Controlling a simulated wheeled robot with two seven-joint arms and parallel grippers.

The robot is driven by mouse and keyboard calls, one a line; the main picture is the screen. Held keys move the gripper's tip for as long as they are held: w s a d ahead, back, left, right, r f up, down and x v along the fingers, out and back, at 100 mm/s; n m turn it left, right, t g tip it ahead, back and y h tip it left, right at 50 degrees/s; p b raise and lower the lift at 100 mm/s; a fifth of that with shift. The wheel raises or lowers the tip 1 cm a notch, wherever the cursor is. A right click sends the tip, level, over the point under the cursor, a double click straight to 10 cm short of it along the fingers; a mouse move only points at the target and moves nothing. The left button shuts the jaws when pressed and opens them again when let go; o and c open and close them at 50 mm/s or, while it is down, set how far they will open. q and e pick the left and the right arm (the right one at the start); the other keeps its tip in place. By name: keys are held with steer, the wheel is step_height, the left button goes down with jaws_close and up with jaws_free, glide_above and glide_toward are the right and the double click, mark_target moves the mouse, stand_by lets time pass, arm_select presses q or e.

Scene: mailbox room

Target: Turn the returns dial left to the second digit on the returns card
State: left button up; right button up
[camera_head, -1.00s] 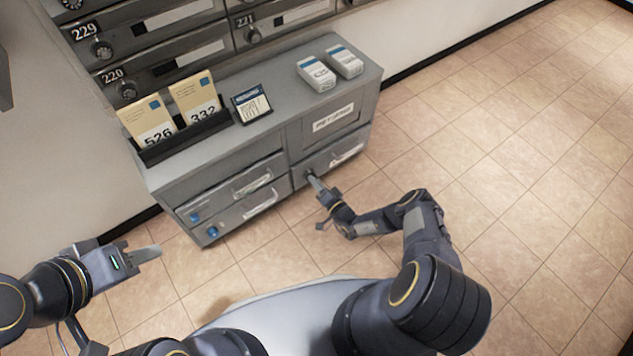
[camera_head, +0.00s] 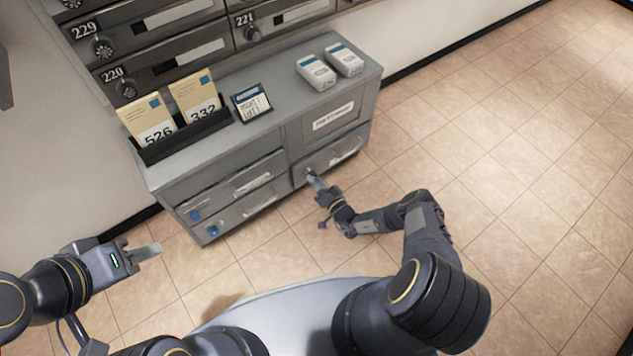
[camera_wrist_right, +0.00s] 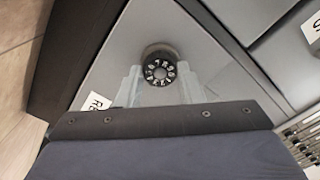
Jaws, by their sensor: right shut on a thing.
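The returns dial (camera_wrist_right: 160,69) is a round black knob with white digits around its face, in the right wrist view. Its exact setting is too small to read. My right gripper (camera_wrist_right: 159,82) is shut on the dial, one pale finger on each side. In the head view my right gripper (camera_head: 313,178) reaches the lower right front of the grey cabinet (camera_head: 290,80) and hides the dial. A small blue-topped card (camera_head: 251,103) with handwriting stands on the cabinet; its writing is hard to read. My left gripper (camera_head: 146,251) is away from the cabinet at lower left; its opening is unclear.
Two cards marked 526 (camera_head: 150,128) and 332 (camera_head: 197,101) stand in a black holder (camera_head: 186,139). Two white boxes (camera_head: 316,73) (camera_head: 345,60) are on the cabinet top. Numbered mailboxes (camera_head: 180,45) are behind. The tiled floor (camera_head: 530,170) at right is clear.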

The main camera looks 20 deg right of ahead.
steer(key=o, duration=1)
steer(key=shift+s, duration=0.1)
steer(key=p+v, duration=0.2)
steer(key=v, duration=0.5)
steer(key=shift+s+d, duration=0.15)
steer(key=shift+s, duration=0.15)
steer(key=p+v, duration=0.2)
steer(key=v, duration=1)
